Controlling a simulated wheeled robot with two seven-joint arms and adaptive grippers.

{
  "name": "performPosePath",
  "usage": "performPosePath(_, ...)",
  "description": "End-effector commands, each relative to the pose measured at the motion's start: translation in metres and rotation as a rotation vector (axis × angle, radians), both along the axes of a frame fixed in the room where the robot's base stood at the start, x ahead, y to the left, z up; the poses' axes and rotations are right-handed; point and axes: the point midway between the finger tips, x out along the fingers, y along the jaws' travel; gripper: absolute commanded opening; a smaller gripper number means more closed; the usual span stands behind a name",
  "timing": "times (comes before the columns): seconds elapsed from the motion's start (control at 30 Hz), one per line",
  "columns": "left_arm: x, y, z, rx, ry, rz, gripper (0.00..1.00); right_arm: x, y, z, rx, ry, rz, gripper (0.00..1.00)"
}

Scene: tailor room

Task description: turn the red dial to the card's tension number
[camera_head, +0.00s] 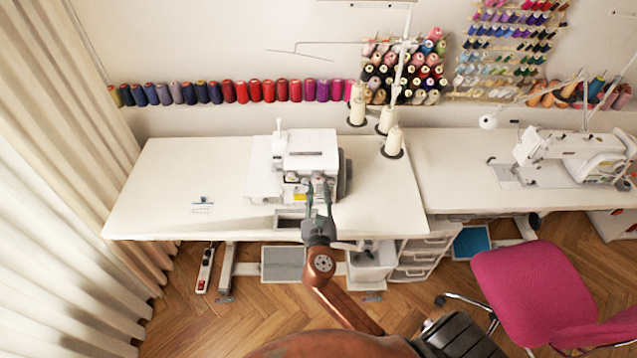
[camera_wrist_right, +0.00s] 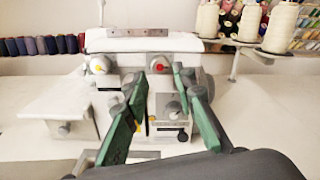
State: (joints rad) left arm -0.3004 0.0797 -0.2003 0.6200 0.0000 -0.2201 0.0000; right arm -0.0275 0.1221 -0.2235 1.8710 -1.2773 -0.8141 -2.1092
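The red dial (camera_wrist_right: 159,67) is on the front of the white serger sewing machine (camera_head: 305,150), beside a yellow-marked dial (camera_wrist_right: 99,65). My right gripper (camera_head: 319,188) is in front of the machine. In the right wrist view its green fingers (camera_wrist_right: 160,92) are apart, with nothing between them held. The red dial shows between and just beyond the fingertips; contact cannot be told. My left gripper is out of view.
The machine stands on a white table (camera_head: 150,190) with free room at left. Cream thread cones (camera_head: 393,140) stand right of it. A pink chair (camera_head: 530,290) is at lower right, and a second sewing machine (camera_head: 575,155) is on the right table.

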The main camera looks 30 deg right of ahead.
Motion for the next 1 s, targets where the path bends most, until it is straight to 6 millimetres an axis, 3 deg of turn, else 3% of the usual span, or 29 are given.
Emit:
performPosePath(0.23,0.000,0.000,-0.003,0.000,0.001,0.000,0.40,0.027,-0.016,0.000,0.002,-0.001,0.000,0.25)
performPosePath(0.6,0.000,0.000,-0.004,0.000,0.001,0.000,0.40,0.033,-0.020,-0.001,0.004,0.000,-0.001,0.25)
performPosePath(1.0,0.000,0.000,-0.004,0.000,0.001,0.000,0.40,0.032,-0.020,-0.001,0.004,0.000,-0.001,0.00)
